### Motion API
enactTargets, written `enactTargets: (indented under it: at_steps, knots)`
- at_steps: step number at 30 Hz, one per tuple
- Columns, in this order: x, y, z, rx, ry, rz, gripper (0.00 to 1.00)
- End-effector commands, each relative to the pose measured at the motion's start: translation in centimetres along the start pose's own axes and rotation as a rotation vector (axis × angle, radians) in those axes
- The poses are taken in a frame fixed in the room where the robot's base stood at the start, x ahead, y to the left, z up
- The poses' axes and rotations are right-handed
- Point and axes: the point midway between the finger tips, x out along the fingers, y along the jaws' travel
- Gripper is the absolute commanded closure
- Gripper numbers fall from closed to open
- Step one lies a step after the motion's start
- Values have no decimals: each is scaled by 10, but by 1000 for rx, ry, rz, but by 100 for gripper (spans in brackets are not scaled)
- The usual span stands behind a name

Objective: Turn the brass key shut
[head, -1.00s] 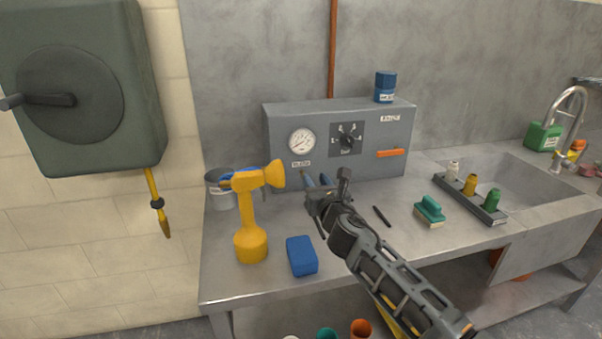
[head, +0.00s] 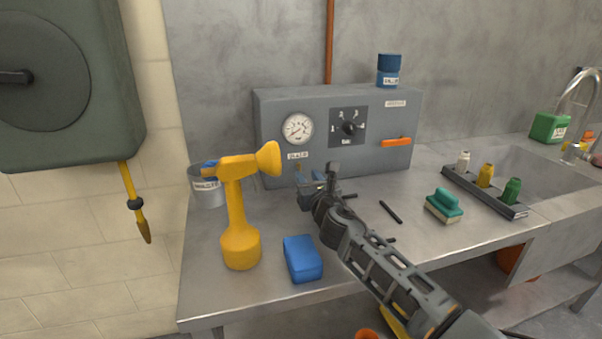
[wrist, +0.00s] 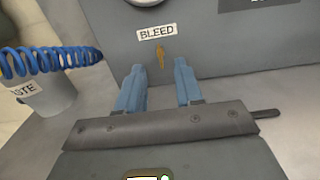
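The brass key (wrist: 160,57) shows in the wrist view, small and upright on the front of the grey control box, just under the BLEED label (wrist: 157,34). The label also shows in the head view (head: 298,155), on the lower left of the box (head: 338,178). My gripper (wrist: 158,86) is open, its two blue fingers apart and nothing between them. The fingers point at the box face, one on each side of the key and lower in the picture. The key looks beyond the fingertips and apart from them. In the head view, my gripper (head: 310,178) is low before the box.
A yellow sprayer-like tool (head: 236,215) stands left of my arm, with a blue block (head: 303,258) in front. A grey bucket (head: 207,190) with a blue coiled hose (wrist: 40,62) is at the left.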

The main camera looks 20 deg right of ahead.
Motion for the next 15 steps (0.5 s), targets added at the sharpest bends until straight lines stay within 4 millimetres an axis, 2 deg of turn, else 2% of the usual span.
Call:
enactTargets:
  at_steps: [3, 9, 15]
  knots:
    - [20, 1, -4, -3, -1, 1, 64]
    - [46, 1, -3, -2, -1, 0, 64]
    - [59, 1, -1, 0, 0, 1, 64]
